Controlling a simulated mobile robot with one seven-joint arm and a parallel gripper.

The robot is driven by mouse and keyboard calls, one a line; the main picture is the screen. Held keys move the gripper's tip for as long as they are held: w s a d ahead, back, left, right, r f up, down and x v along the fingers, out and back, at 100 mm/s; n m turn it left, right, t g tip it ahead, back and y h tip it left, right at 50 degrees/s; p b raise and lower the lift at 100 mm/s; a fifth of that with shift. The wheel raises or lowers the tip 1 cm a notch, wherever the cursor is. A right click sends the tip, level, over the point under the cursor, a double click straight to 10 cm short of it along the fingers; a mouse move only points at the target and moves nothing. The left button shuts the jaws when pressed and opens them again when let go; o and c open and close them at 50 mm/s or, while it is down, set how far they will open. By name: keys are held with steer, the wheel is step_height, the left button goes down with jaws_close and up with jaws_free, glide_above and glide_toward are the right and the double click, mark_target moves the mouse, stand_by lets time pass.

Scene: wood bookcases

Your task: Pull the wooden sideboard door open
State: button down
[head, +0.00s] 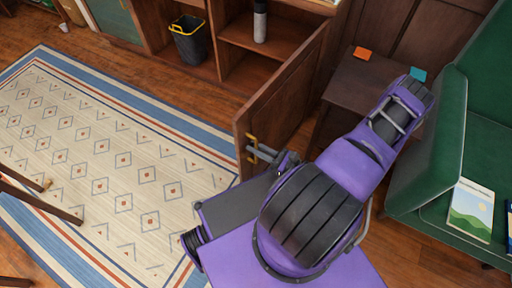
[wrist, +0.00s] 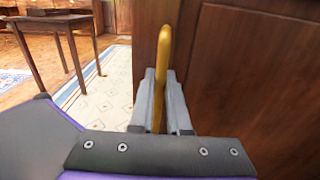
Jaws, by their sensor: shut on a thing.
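The wooden sideboard door (head: 285,92) stands swung well out from the sideboard, with its open compartments (head: 245,45) showing to its left. The brass handle (head: 251,146) is near the door's free edge. My gripper (head: 262,153) is at that edge, shut on the handle. In the wrist view the handle (wrist: 164,70) runs upright between the two grey fingers of my gripper (wrist: 160,105), with the brown door panel (wrist: 235,75) behind and to the right. The fingers partly hide the lower part of the handle.
A small dark side table (head: 355,85) stands right of the door, close to my arm. A green armchair (head: 430,135) is further right. A black bin (head: 188,40) and a bottle (head: 260,22) stand in the sideboard. The patterned rug (head: 120,150) on the left is mostly clear.

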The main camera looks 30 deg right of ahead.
steer(key=c, duration=0.9)
jaws_free()
steer(key=v, duration=1.7)
steer(key=shift+s+d, duration=0.2)
